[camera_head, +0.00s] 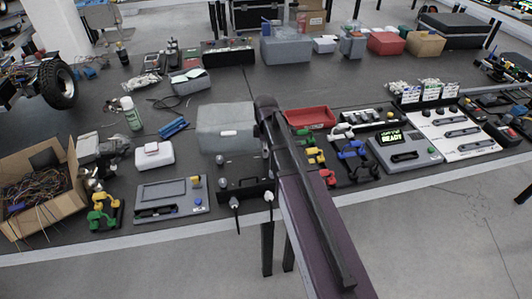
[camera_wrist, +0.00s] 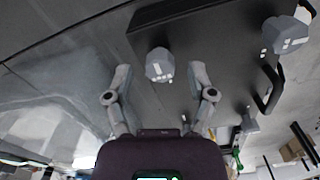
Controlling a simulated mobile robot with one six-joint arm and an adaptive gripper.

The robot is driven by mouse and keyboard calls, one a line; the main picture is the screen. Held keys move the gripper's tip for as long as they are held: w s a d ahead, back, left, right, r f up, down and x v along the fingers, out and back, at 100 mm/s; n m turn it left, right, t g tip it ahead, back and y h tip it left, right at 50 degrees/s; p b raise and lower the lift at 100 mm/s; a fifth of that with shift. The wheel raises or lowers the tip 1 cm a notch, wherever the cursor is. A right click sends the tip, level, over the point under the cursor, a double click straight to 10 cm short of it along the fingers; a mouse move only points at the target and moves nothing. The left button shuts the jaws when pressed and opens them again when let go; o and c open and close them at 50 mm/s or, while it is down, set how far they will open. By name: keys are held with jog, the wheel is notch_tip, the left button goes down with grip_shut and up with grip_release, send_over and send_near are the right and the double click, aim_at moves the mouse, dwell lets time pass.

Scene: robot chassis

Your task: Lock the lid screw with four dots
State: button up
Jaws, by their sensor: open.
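In the wrist view my gripper (camera_wrist: 160,80) is open, with its two grey fingers spread apart. A grey faceted lid screw (camera_wrist: 159,64) with white dots on its lower side shows between and just beyond the fingertips, and I cannot tell whether they touch it. Another grey screw with white dots (camera_wrist: 286,34) stands upper right, and a third grey screw (camera_wrist: 249,121) is lower right. The dots are too small to count surely. A black case (camera_wrist: 215,40) with a handle lies behind the screws. In the head view the black case (camera_head: 246,187) is partly behind my arm, and my fingers cannot be made out.
A large grey box (camera_head: 226,127) stands behind the black case. A grey panel (camera_head: 171,199) lies to its left, and a red tray (camera_head: 311,117) is to the right of my arm. Tools and parts crowd the dark table; its front edge is close to the case.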

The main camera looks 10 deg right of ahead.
jog(key=shift+f, duration=0.3)
grip_shut()
